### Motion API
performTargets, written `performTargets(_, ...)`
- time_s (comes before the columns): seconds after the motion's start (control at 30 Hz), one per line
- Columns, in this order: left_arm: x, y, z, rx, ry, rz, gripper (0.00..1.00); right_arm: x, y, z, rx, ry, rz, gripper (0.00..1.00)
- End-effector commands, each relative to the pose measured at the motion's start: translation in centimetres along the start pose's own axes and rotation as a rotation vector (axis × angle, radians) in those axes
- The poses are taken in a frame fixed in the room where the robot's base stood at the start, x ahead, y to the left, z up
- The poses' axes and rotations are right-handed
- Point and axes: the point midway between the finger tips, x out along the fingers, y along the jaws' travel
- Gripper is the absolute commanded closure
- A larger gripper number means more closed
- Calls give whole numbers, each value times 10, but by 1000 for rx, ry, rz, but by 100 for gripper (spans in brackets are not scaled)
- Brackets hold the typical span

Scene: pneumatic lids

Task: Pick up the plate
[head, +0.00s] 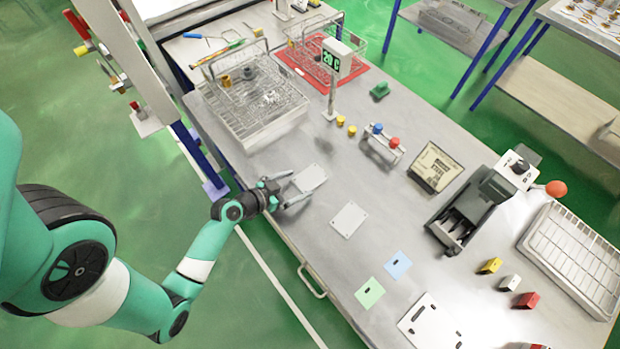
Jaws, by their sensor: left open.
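One plate (312,177) is right at the fingertips of my left gripper (290,189). The other plate (349,220) lies flat to the right of and nearer than the first, apart from the gripper. My left gripper is open, with its fingers low over the bench near its left edge. I cannot tell whether the first plate's edge is between the fingers or whether they touch it. My right gripper is not in view.
A wire basket (262,105) stands behind the gripper. A display on a post (332,85), yellow caps (341,121) and a stand with blue and red knobs (384,142) are beyond the plates. Green (369,292) and blue (398,264) cards lie nearer. Bench around the plates is clear.

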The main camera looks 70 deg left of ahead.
Motion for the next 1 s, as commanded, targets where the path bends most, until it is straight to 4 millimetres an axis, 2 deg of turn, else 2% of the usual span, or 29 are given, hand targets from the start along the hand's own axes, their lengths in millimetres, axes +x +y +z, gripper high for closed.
performTargets(0.1, 23, 0, 0, 2, 1, 5, 0, -1, 0, 1, 0, 0, 0, 50)
performTargets(0.2, 36, 0, 0, 1, 0, 3, 0, -2, 0, 2, 0, 0, 0, 50)
performTargets(0.47, 39, 0, 0, 0, 0, 1, 0, -2, 0, 2, 0, 0, 0, 50)
performTargets(0.9, 39, 0, 0, -1, 0, 1, 79, -2, 0, 2, 0, 0, 0, 50)
performTargets(0.97, 38, 0, 0, 0, 0, 1, 90, -2, 0, 2, 0, 0, 0, 50)
performTargets(1.0, 38, 0, -1, 0, 2, 0, 90, -2, 0, 2, 0, 0, 0, 50)
